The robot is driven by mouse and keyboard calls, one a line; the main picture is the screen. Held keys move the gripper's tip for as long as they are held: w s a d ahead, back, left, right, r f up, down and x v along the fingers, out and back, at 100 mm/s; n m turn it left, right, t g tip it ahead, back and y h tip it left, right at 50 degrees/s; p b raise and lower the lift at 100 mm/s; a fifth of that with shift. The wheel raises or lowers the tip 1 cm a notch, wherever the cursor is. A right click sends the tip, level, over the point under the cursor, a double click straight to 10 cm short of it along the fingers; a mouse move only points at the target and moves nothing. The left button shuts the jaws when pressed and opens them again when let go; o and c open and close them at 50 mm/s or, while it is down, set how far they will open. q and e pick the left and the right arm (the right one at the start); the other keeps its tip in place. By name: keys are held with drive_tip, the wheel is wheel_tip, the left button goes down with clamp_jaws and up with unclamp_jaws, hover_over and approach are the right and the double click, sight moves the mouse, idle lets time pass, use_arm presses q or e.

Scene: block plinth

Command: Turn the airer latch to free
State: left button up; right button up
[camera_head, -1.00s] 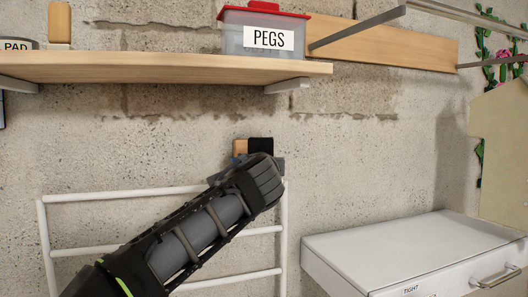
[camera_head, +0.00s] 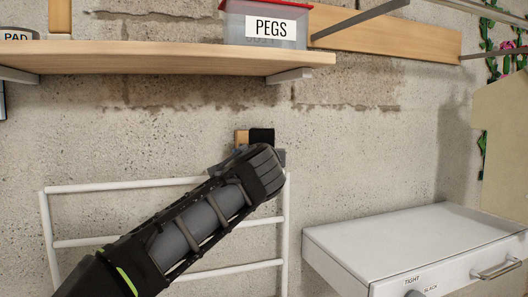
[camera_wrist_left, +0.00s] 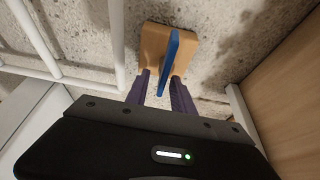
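The airer latch shows in the left wrist view as an orange-tan wooden block (camera_wrist_left: 168,45) with a thin blue lever (camera_wrist_left: 170,60) standing out from it. My left gripper (camera_wrist_left: 162,82) reaches it with one purple-grey finger on each side of the lever's near end. The fingers look apart, with a gap visible beside the lever. In the head view, the wooden block (camera_head: 241,138) shows at the wall beside a black piece (camera_head: 262,136), just above my left wrist. My arm hides the lever and fingertips there. My right gripper is not in view.
The white airer rails (camera_head: 120,186) lie behind and below my left arm. A wooden shelf (camera_head: 160,60) with a PEGS box (camera_head: 265,26) hangs above. A white cabinet (camera_head: 400,240) stands at the lower right. The wall between latch and cabinet is clear.

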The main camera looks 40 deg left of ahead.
use_arm(q)
drive_tip(key=b+v, duration=0.2)
drive_tip(key=v, duration=0.5)
drive_tip(key=shift+s+d+b, duration=0.2)
drive_tip(key=shift+s+b, duration=0.1)
drive_tip(key=shift+f, duration=0.1)
